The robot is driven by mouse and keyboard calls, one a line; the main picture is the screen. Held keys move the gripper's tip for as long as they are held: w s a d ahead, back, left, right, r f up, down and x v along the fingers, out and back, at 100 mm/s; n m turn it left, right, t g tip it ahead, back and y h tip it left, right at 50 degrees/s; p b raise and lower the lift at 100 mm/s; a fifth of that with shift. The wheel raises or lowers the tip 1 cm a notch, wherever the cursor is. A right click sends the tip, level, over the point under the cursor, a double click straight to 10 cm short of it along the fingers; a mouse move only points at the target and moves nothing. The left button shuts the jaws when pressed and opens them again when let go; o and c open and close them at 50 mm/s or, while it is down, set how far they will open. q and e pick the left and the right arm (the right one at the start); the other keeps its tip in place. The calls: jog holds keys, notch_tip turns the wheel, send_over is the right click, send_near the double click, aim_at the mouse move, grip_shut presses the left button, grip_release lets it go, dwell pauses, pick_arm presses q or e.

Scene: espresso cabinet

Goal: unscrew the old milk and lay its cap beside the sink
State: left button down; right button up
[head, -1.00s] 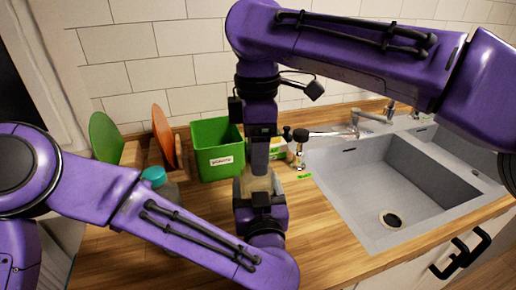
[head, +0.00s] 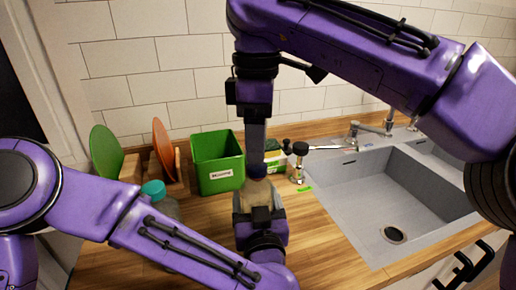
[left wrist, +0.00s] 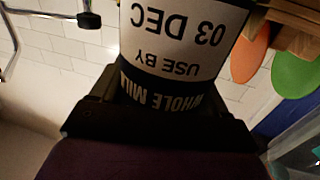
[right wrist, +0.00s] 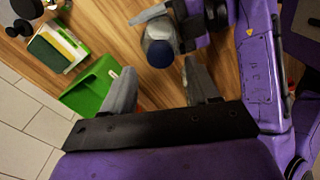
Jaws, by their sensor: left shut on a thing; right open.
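The old milk bottle (head: 258,190) stands upright over the counter, with a blue cap (head: 257,171) on its top. In the left wrist view its label (left wrist: 185,40) reads "WHOLE MILK" and "USE BY 03 DEC". My left gripper (head: 260,212) is shut around the bottle's body. My right gripper (head: 256,150) points down just above the cap. In the right wrist view my right gripper (right wrist: 162,90) has its fingers spread with nothing between them, and the blue cap (right wrist: 160,54) shows beyond them. The sink (head: 350,210) is at the right.
A labelled green bin (head: 217,165) stands behind the bottle. A teal-lidded container (head: 153,188) is partly hidden by my left arm. Green (head: 104,150) and orange (head: 162,145) plates stand in a rack.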

aim_at(257, 171)
notch_tip(257, 171, down, 5)
jog(key=shift+f, duration=0.2)
jog(key=c, duration=1.1)
jog(key=shift+n, duration=0.7)
jog(key=shift+a, duration=0.1)
jog(key=shift+r, duration=0.2)
jog(key=shift+r, duration=0.9)
